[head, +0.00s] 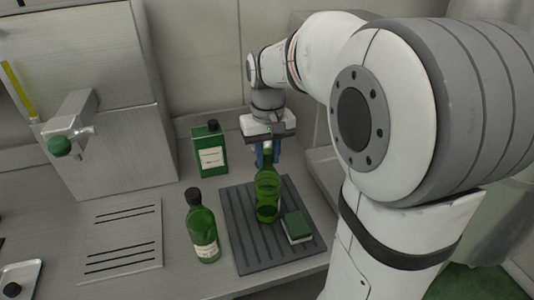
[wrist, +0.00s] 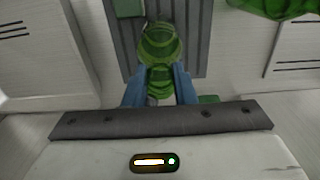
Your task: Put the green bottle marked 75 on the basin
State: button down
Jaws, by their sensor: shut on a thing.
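My gripper (head: 267,157) points down at the back of the dark ribbed mat (head: 240,250), its blue fingers shut on the neck of a green bottle (head: 267,196). The bottle is upright over the mat; I cannot tell whether its base touches. In the wrist view the bottle (wrist: 159,45) sits between the blue fingers (wrist: 159,88). No mark 75 is readable on it. Another green bottle (head: 202,230) with a dark cap and pale label stands left of the mat. A pale metal ledge (head: 325,180), perhaps the basin, is partly hidden behind my arm.
A square green container (head: 211,150) with a pale label stands behind the mat. A green-topped block (head: 297,226) lies on the mat's right side. A metal cabinet with a tap (head: 70,125) stands at left, a slotted plate (head: 122,240) before it.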

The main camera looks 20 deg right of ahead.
jog(key=shift+f, duration=0.15)
jog(key=c, duration=1.2)
grip_release()
